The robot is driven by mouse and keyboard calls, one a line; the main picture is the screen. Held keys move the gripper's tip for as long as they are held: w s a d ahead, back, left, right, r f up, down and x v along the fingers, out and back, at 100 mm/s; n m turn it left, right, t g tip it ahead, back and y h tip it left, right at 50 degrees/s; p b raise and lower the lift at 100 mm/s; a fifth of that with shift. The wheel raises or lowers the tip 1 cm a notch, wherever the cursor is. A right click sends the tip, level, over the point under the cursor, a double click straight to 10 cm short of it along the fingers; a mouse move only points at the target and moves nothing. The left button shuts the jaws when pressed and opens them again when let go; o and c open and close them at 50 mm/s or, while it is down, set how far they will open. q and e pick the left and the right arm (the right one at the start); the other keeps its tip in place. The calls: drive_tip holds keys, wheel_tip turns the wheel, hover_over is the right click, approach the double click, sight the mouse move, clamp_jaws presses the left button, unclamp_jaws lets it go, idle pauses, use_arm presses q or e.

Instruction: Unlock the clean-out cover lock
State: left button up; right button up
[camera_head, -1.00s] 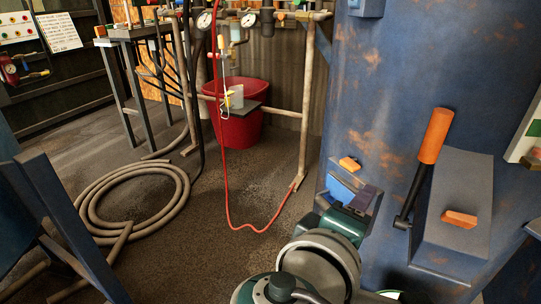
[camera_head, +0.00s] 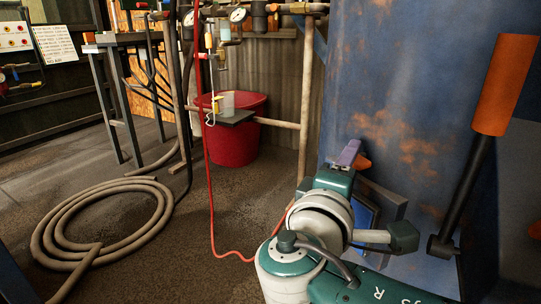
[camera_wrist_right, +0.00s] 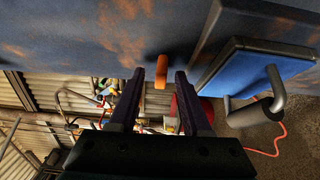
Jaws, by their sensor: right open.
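The small orange lock (camera_head: 363,162) sticks out of the blue, rust-patched pot (camera_head: 395,95). In the right wrist view the lock (camera_wrist_right: 160,72) is upright and lies between my two purple fingertips, with a gap on either side. My right gripper (camera_wrist_right: 160,98) is open there. In the head view the right gripper (camera_head: 349,152) is beside the lock and partly covers it. The clean-out cover (camera_wrist_right: 262,62) is a blue panel with a dark bar handle, right of the fingers. In the head view my right arm hides most of the cover (camera_head: 363,214). My left gripper is out of view.
A large lever with an orange grip (camera_head: 497,85) stands at the right. A red hose (camera_head: 209,190) hangs to the floor near a red tub (camera_head: 235,140). A coiled hose (camera_head: 62,222) lies on the floor at left. Pipe stands are behind.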

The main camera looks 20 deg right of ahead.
drive_tip(key=shift+x, duration=1.05)
clamp_jaws()
